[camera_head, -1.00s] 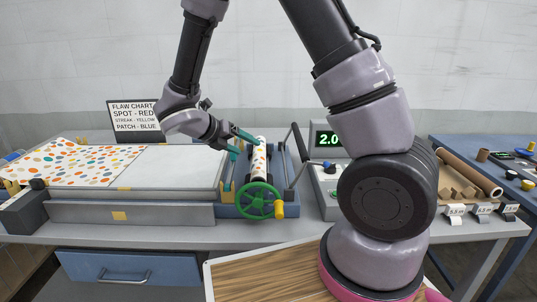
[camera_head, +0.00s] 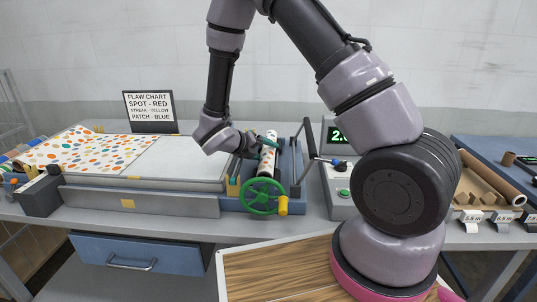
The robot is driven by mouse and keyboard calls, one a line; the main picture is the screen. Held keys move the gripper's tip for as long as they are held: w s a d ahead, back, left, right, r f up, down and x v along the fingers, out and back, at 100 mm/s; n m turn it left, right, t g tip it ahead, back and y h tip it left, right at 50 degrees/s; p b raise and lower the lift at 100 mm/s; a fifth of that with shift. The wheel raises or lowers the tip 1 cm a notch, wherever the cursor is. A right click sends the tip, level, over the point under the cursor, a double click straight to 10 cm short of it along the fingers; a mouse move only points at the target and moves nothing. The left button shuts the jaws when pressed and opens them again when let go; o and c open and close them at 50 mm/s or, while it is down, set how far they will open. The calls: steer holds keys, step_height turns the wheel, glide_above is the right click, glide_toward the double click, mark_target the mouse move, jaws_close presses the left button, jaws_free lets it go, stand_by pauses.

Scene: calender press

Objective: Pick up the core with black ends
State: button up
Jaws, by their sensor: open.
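A pale roll with coloured spots (camera_head: 268,157) lies in the press, pointing away from me. Its near end looks dark, and I take it for the core with black ends, though the far end is hidden by my gripper. My gripper (camera_head: 262,143) is at the far part of the roll, its teal fingers open and close around or just above it. I cannot tell whether they touch it. The press (camera_head: 233,204) has a green handwheel (camera_head: 263,196) with a yellow knob at its front.
A flat bed (camera_head: 180,160) with a spotted sheet (camera_head: 75,150) extends left of the press. A dark lever (camera_head: 309,135) and a control box with a display (camera_head: 340,190) stand to its right. A cardboard tube (camera_head: 492,178) lies on the right. A wooden board (camera_head: 280,272) is in front.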

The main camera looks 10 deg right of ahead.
steer(key=shift+w+d+f, duration=0.35)
steer(key=shift+d+f, duration=0.05)
steer(key=shift+d, duration=0.05)
steer(key=c, duration=1.2)
steer(key=shift+r, duration=0.15)
